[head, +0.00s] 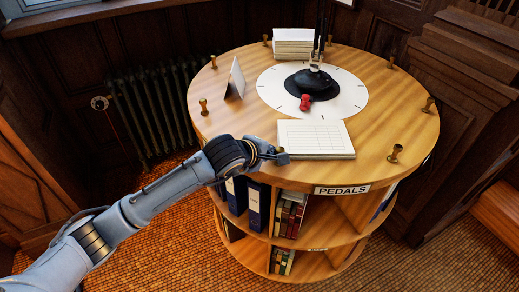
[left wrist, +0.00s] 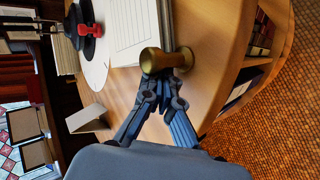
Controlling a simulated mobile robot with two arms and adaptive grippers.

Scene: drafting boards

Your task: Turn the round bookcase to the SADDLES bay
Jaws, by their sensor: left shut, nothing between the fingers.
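The round wooden bookcase (head: 405,135) stands ahead, with brass pegs around the rim of its top. The label PEDALS (head: 342,190) faces me on the front edge; I see no SADDLES label. My left gripper (head: 277,155) is at the near left rim, by a brass peg that it partly hides. In the left wrist view my left gripper (left wrist: 162,82) is shut with nothing between its fingers, and its tips are right at the brass peg (left wrist: 168,59). I cannot tell whether they touch it. My right gripper is not in view.
On the top lie a ruled pad (head: 316,137), a folded card (head: 236,78), a paper stack (head: 293,42) and a black device with a red part (head: 305,102) on a white dial (head: 350,97). Binders (head: 258,205) and books fill bays. A radiator (head: 153,113) stands behind left.

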